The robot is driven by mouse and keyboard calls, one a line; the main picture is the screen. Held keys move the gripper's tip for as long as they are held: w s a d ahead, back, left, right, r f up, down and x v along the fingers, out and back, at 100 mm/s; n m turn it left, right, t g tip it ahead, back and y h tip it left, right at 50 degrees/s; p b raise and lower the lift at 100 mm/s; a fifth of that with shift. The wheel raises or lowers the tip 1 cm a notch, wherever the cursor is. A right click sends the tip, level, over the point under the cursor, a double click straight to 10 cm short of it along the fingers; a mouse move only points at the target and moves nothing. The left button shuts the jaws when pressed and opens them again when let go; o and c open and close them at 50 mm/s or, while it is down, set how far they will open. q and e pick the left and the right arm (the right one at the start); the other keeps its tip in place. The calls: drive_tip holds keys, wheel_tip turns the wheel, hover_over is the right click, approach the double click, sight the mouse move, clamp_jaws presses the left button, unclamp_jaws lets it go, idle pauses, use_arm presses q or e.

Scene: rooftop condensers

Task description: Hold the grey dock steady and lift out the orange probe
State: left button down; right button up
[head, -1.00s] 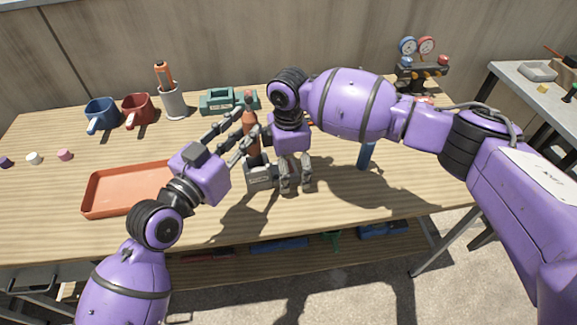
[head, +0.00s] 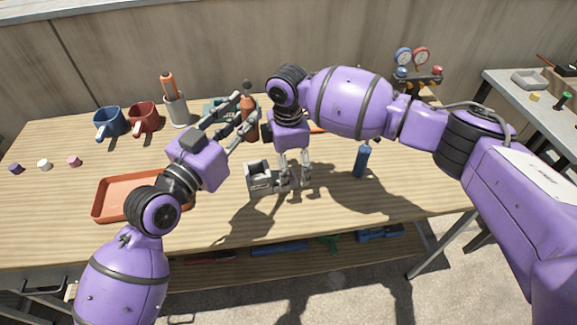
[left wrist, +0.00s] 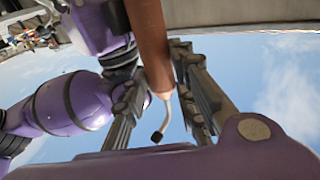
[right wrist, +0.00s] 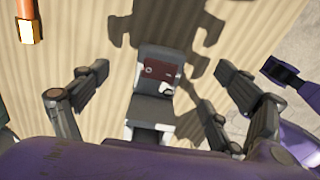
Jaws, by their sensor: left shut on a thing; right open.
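The orange-brown probe (head: 249,122) is held upright in my left gripper (head: 241,116), which is shut on it. The probe is above the grey dock (head: 259,184) and clear of it. In the left wrist view the probe (left wrist: 150,40) passes between the fingers, with a short bent cable at its end. The dock stands on the table with its slot empty. My right gripper (head: 294,170) is open at the dock's right side. In the right wrist view the dock (right wrist: 153,108) lies between the spread fingers, with gaps visible on both sides.
An orange tray (head: 112,200) lies left. A blue cylinder (head: 361,160) stands right; gauges (head: 415,65) stand back right. The front right table is clear.

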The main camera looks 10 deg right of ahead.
wheel_tip(320, 180, up, 5)
drive_tip(key=p, duration=0.3)
use_arm(q)
wheel_tip(320, 180, up, 7)
drive_tip(key=shift+r+m+h, duration=0.2)
drive_tip(key=shift+m+h, duration=0.1)
use_arm(e)
drive_tip(key=shift+f, duration=0.1)
